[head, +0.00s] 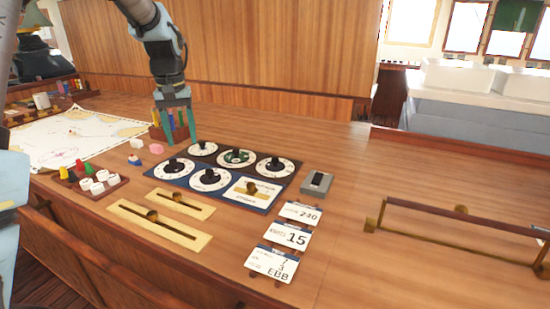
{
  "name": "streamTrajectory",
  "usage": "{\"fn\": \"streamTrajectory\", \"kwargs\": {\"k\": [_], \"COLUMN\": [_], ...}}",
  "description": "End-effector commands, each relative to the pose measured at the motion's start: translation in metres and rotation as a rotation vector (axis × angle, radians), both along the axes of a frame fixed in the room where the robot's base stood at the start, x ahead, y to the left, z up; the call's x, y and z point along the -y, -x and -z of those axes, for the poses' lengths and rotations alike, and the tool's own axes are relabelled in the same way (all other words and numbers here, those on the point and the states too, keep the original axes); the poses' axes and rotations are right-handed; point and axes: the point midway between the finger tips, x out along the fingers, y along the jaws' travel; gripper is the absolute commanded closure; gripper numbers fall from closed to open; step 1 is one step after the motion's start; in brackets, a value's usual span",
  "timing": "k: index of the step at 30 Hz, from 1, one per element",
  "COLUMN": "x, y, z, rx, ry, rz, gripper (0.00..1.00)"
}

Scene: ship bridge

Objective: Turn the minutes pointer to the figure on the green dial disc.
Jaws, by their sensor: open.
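A dark blue panel (180,184) on the wooden desk carries several white dials with black knobs and one cream plate (252,190). One dial in the far row has a green ring, the green dial disc (247,158). Its figures and the labels of the dials are too small to read, so I cannot tell which knob is the minutes pointer. My gripper (181,141) points down with its fingers apart and empty, at the far left of the panel, left of the green dial. It touches no dial that I can see.
Two cream slider plates (158,224) lie in front of the panel. A grey switch box (317,183) and cards (286,236) reading 240, 15 and EBB lie right. A chart (75,138), coloured pieces and a pen holder (160,133) are left. A raised rail (450,215) stands right.

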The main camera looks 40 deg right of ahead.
Motion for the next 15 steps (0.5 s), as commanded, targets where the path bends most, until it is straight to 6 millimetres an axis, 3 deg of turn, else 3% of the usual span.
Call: {"fn": "streamTrajectory", "kwargs": {"k": [1,6,10,15], "x": [0.041,0.149,0.206,0.24], "y": [0.001,0.024,0.052,0.074], "z": [0.002,-0.003,-0.007,-0.009], "rx": [-0.005,-0.024,-0.03,-0.035], "ry": [-0.003,-0.022,-0.034,-0.043], "rz": [0.046,0.159,0.224,0.265], "gripper": [0.41,0.41,0.41,0.41]}}
